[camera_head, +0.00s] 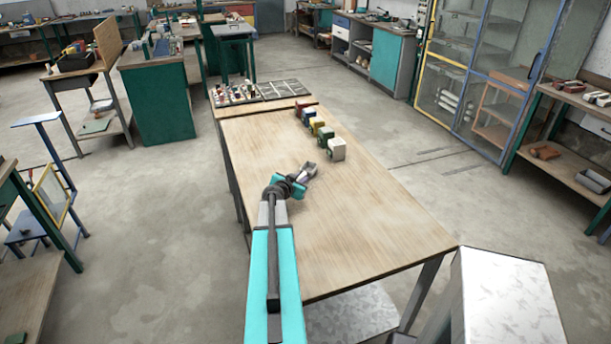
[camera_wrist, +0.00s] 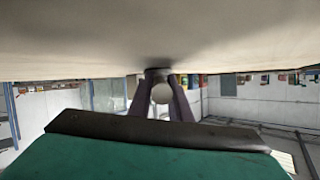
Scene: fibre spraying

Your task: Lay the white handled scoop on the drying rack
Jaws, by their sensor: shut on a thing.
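My gripper (camera_head: 310,169) is low over the wooden table (camera_head: 345,225), left of a row of small blocks. In the wrist view my gripper (camera_wrist: 160,98) has its two dark fingers closed on a pale, rounded thing (camera_wrist: 160,93). Its colour fits the white handled scoop, but the fingers hide most of its shape. The table surface fills the top of the wrist view, close to the fingertips. I cannot make out a drying rack for certain in either view.
A row of small blocks, with a white one (camera_head: 337,149) nearest, a green one (camera_head: 325,138) and a yellow one (camera_head: 316,125), stands beyond my gripper. A tray of small items (camera_head: 237,93) and a grey gridded tray (camera_head: 283,89) lie past the table's far end. The near tabletop is clear.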

